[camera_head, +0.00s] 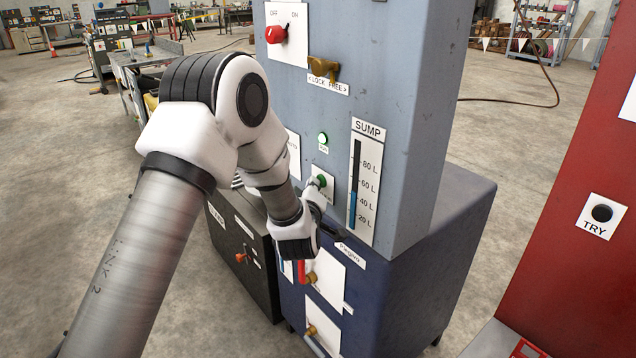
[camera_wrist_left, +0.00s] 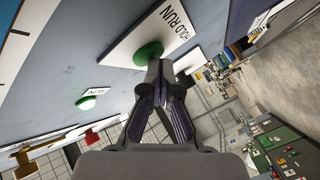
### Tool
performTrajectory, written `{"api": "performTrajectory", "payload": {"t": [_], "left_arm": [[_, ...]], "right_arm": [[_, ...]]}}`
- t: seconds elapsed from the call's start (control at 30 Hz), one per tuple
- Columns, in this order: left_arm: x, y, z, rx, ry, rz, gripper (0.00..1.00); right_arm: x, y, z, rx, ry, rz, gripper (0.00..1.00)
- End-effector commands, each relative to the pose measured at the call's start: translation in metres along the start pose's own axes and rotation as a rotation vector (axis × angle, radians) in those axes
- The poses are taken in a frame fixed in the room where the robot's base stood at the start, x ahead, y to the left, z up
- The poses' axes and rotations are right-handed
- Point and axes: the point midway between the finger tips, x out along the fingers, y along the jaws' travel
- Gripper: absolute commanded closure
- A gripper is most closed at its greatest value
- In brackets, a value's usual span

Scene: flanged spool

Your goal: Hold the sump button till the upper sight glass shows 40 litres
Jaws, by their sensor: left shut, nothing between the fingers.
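The green button (camera_head: 320,181) sits on a white plate on the grey-blue cabinet. In the left wrist view the green button (camera_wrist_left: 148,54) is on a plate marked HOLD RUN (camera_wrist_left: 165,30). My left gripper (camera_head: 322,188) is shut and empty, its fingertips (camera_wrist_left: 165,70) at the button and overlapping its edge in the wrist view. I cannot tell whether the button is pressed in. The upright SUMP sight glass (camera_head: 354,180) is right of the button. Its blue column (camera_head: 352,210) tops out close to the 40 L mark; the exact reading is too small to tell.
Above are a red OFF/ON knob (camera_head: 277,34), a brass LOCK/FREE handle (camera_head: 324,68) and a small green-white lamp or button (camera_head: 322,138). A dark blue lower cabinet (camera_head: 415,265) juts out below. A red panel marked TRY (camera_head: 590,235) stands at right.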

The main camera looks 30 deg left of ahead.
Motion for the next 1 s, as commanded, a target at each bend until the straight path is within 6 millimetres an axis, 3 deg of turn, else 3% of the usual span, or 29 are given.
{"api": "performTrajectory", "payload": {"t": [0.67,1.0], "left_arm": [[-0.001,0.000,0.000,0.000,0.000,0.000,1.00],[-0.012,-0.009,-0.009,0.000,-0.001,0.000,1.00]], "right_arm": [[0.000,0.000,0.000,0.000,0.000,0.000,0.60],[0.003,0.000,0.000,0.000,0.000,0.000,0.60]]}}
